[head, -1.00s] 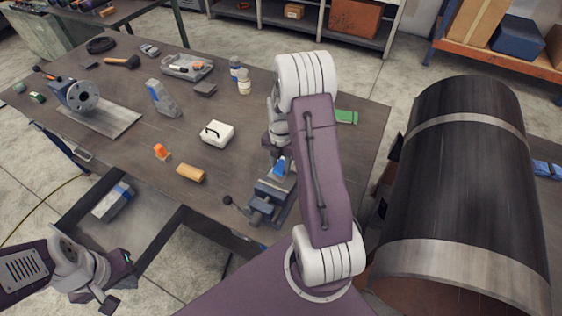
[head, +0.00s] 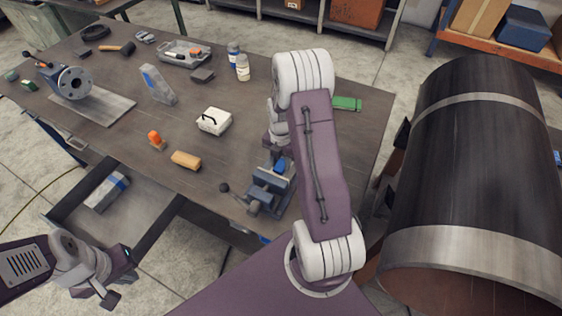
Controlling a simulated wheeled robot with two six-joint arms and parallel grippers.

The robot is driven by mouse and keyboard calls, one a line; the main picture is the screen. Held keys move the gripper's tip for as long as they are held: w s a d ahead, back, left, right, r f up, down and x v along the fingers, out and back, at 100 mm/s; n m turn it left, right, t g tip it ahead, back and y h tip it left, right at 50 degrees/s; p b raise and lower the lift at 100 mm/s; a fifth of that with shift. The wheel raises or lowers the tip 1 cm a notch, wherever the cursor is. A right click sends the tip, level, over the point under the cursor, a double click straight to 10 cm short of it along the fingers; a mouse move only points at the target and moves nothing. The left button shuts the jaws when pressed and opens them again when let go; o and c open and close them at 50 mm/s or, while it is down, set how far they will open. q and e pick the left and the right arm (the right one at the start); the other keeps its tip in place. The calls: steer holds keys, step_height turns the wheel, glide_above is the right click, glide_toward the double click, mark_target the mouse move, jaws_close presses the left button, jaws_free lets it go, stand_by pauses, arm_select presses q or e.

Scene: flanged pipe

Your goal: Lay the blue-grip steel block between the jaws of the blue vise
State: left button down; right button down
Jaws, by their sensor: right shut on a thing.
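The blue vise (head: 268,191) stands at the table's front edge, with its handle sticking out to the left. The blue-grip steel block (head: 280,167) shows only as a small blue patch right at the vise's far side, over or between the jaws; which of these I cannot tell. My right gripper (head: 279,158) is shut on it from above, and my arm hides most of the fingers and block. My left gripper (head: 108,298) is low at the left, away from the table top and empty as far as I see; its fingers are too unclear to judge.
A wooden block (head: 186,160), an orange-topped item (head: 155,139) and a white case (head: 214,121) lie left of the vise. A large dark cylinder (head: 465,170) stands close on the right. An open drawer (head: 150,225) juts out in front.

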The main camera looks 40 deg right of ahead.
mark_target(281, 165)
steer(key=c, duration=0.9)
jaws_free()
steer(key=shift+r, duration=0.1)
step_height(281, 165, up, 9)
steer(key=shift+r+b, duration=0.1)
steer(key=shift+b, duration=0.25)
steer(key=shift+a, duration=0.1)
